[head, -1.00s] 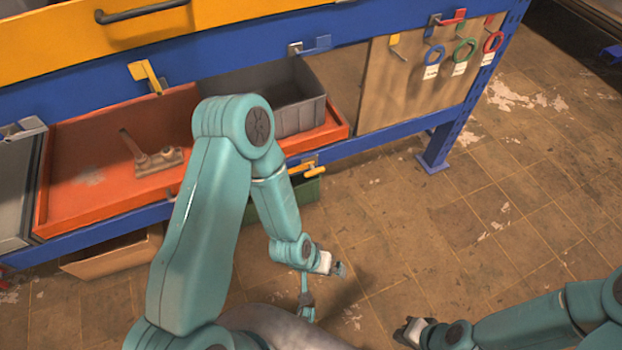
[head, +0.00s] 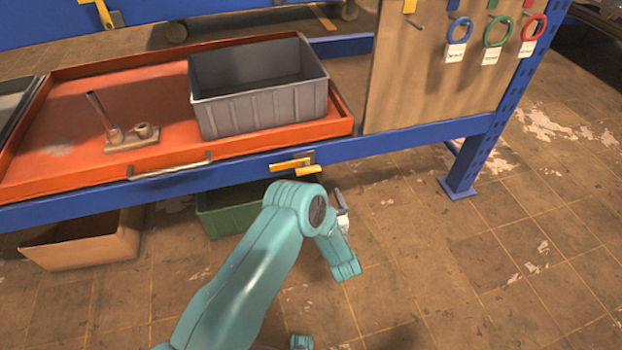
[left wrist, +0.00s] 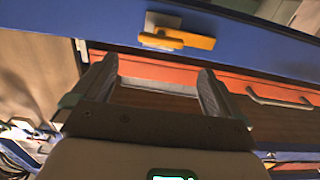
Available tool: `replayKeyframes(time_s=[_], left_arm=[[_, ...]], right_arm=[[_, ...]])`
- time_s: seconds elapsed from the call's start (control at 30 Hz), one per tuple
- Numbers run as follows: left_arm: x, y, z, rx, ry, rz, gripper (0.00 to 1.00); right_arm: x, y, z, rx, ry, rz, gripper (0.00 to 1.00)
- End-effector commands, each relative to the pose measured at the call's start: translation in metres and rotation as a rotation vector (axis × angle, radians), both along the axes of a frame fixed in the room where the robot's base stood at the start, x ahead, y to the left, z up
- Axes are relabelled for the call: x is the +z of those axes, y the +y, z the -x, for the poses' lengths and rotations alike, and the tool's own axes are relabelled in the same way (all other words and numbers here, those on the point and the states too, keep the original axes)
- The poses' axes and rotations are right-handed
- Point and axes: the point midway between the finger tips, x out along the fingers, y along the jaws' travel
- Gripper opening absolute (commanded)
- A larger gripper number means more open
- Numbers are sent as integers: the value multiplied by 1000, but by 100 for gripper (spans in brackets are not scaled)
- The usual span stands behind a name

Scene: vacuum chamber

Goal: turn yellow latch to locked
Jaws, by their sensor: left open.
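A yellow latch (head: 292,164) sits on the blue front beam, right of the orange tray's handle. Its bar lies roughly along the beam. It also shows in the left wrist view (left wrist: 178,40), beyond the fingertips and apart from them. My left gripper (head: 342,203) is just below and right of the latch in the head view. In the left wrist view, its two fingers (left wrist: 152,82) are spread with nothing between them. A second yellow latch (head: 102,14) is at the top left. My right gripper is out of view.
The orange tray (head: 75,95) holds a grey bin (head: 265,118) and a small pipe fixture (head: 120,130). A board with coloured rings (head: 497,32) stands at right. A green bin (head: 218,215) and a cardboard box (head: 80,240) are below the beam. The floor at right is clear.

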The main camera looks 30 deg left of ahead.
Motion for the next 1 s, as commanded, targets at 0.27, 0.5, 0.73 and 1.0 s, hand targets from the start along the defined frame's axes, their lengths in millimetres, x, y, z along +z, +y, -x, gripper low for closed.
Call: replayKeyframes(time_s=[0.27, 0.5, 0.73, 1.0], left_arm=[[-3, 53, -41, 3, -2, 1, 100], [-2, 78, -64, 1, -1, 1, 100], [0, 82, -70, 0, 2, 1, 100], [0, 81, -71, -1, 1, 2, 64]], right_arm=[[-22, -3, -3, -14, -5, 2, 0], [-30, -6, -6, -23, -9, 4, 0], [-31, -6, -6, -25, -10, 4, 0], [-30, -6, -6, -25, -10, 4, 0]])
